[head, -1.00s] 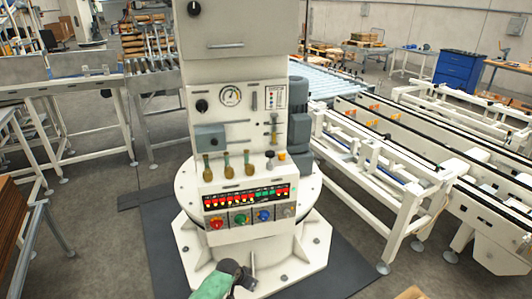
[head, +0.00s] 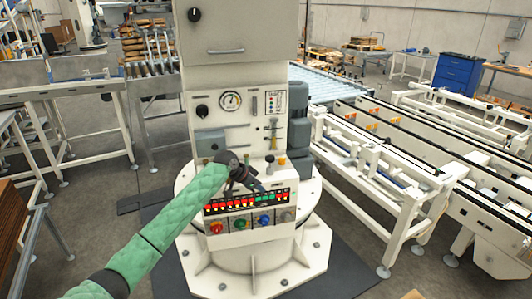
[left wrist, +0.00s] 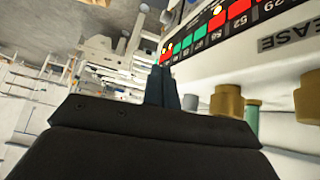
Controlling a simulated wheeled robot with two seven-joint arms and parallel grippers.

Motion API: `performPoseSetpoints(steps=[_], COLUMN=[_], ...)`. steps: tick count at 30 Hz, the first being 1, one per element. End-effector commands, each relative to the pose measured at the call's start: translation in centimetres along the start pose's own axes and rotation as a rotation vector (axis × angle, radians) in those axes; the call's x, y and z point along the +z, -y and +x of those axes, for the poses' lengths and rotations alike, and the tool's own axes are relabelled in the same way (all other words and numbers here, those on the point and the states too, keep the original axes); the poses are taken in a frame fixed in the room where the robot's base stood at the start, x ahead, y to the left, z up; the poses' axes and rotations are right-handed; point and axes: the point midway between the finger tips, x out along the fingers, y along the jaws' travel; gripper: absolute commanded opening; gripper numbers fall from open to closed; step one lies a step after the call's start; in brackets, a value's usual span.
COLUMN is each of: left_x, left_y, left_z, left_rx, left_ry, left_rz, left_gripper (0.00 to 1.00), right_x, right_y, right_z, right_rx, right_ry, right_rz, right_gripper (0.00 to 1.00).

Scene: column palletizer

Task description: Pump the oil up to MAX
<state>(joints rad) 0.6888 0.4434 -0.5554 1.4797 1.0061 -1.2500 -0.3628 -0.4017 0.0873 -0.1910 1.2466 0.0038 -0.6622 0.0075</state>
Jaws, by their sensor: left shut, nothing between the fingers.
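The white machine column (head: 225,70) carries a control panel with a round dial gauge (head: 230,100) and a narrow vertical sight tube (head: 273,130). I cannot read any MAX mark. A dark-knobbed fitting (head: 270,160) and a yellow-capped one (head: 282,161) stand on the ledge below. My left gripper (head: 258,187) is shut and empty in front of this ledge, over the row of lit buttons. It hides some brass-topped fittings. In the left wrist view its fingers (left wrist: 162,85) are together, beside a brass fitting (left wrist: 227,100) and a partly cut-off label ending "EASE". My right gripper is not in view.
A numbered indicator strip (head: 270,197) and coloured knobs, including a red one (head: 216,228), sit low on the panel. A grey motor (head: 298,120) stands to the right. White conveyor frames (head: 385,185) fill the right side. Open floor lies at the front left.

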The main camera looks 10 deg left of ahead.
Motion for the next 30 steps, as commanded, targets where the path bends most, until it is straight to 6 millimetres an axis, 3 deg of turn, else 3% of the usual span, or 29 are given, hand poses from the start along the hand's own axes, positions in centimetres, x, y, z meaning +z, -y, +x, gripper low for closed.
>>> performPoseSetpoints(steps=[9,18,24,30], left_x=[-6.4,-12.2,-13.9,-14.2], left_y=[3.7,6.7,7.5,7.7], left_z=[-6.0,-12.5,-14.7,-15.1], left_rx=[0.004,0.008,0.01,0.011], left_ry=[-0.037,-0.076,-0.089,-0.092], left_rz=[0.05,0.092,0.103,0.106], left_gripper=[0.0,0.0,0.0,0.0], right_x=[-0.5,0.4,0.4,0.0], right_y=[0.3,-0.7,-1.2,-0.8], right_z=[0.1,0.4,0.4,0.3], right_rx=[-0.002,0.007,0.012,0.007], right_ry=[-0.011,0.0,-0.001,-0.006], right_rz=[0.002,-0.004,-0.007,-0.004], right_gripper=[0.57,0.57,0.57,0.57])
